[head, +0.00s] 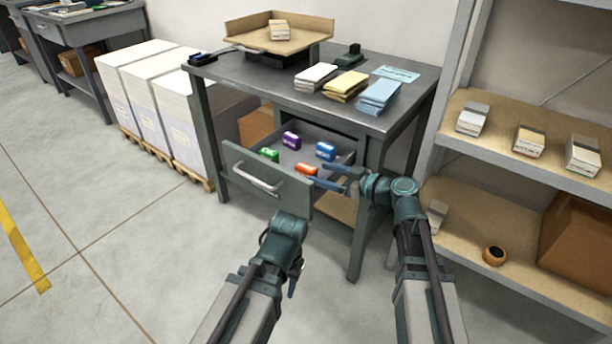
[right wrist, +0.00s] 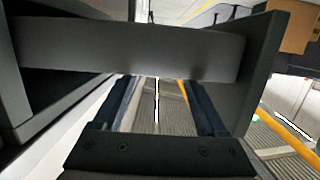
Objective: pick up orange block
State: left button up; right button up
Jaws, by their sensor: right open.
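The orange block (head: 306,169) lies in the open drawer (head: 259,182), near its front right corner. My right gripper (head: 325,178) is open, its fingers pointing left at the drawer's right side, just right of the orange block. In the head view I cannot tell whether it touches the block. In the right wrist view the open fingers (right wrist: 168,105) show with a grey panel (right wrist: 130,48) across their tips, and no orange block is seen there. My left gripper (head: 292,284) hangs low in front of the drawer, mostly hidden by its own wrist.
Green (head: 268,154), purple (head: 291,140) and blue (head: 325,151) blocks share the drawer. The desk top (head: 270,80) above bears paper stacks and a tray. A shelf (head: 490,140) stands at the right, close to my right arm. Floor at the left front is clear.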

aim_at(315, 171)
jog(key=shift+b+x, duration=0.6)
jog(key=shift+x, duration=2.75)
jog(key=shift+w+d, duration=0.1)
jog(key=shift+w, duration=0.1)
grip_shut()
